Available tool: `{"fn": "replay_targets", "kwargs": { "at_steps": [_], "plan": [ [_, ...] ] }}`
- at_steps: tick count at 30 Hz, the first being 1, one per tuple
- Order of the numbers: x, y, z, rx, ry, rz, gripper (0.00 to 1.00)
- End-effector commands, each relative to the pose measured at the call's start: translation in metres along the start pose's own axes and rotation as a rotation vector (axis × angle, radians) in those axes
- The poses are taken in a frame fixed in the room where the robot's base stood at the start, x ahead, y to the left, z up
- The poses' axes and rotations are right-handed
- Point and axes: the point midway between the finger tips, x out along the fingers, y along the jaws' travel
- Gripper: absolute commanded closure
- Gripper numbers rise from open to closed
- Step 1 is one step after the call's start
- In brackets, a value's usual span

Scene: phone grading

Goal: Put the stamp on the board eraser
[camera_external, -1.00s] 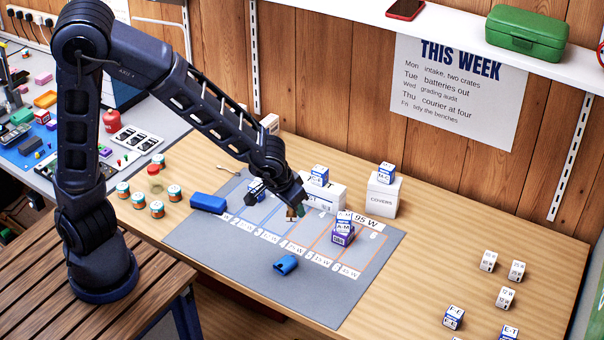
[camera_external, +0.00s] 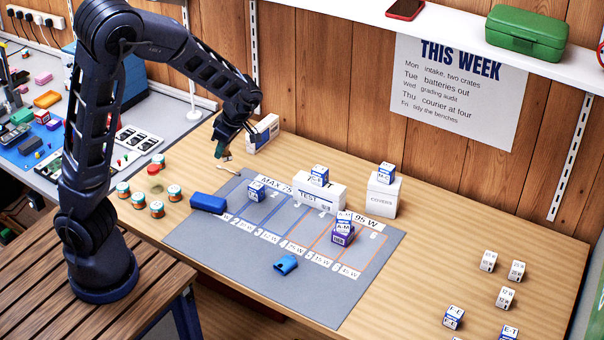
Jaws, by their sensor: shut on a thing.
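The board eraser appears to be the blue block (camera_external: 208,203) lying at the left edge of the grey mat. My gripper (camera_external: 223,145) is shut on a small dark green and brownish thing (camera_external: 221,151), which looks like the stamp; it is small and partly hidden by the fingers. My gripper holds it in the air, above and behind the blue block in the picture, apart from it.
The grey mat (camera_external: 310,285) has a blue-and-white cube (camera_external: 256,190), a blue holder-like item (camera_external: 286,264) and stacked boxes (camera_external: 343,232). A white box (camera_external: 263,133) stands close behind my gripper. Several small jars (camera_external: 157,209) stand left of the blue block.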

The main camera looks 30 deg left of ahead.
Motion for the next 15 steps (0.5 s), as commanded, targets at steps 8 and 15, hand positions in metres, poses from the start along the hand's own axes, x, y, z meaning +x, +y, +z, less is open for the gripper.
{"fn": "replay_targets", "kwargs": {
  "at_steps": [8,15],
  "plan": [
    [0.012,0.001,-0.067,-0.444,-0.003,-0.180,1.00],
    [0.018,-0.002,-0.086,-0.591,-0.001,-0.240,1.00]
  ]
}}
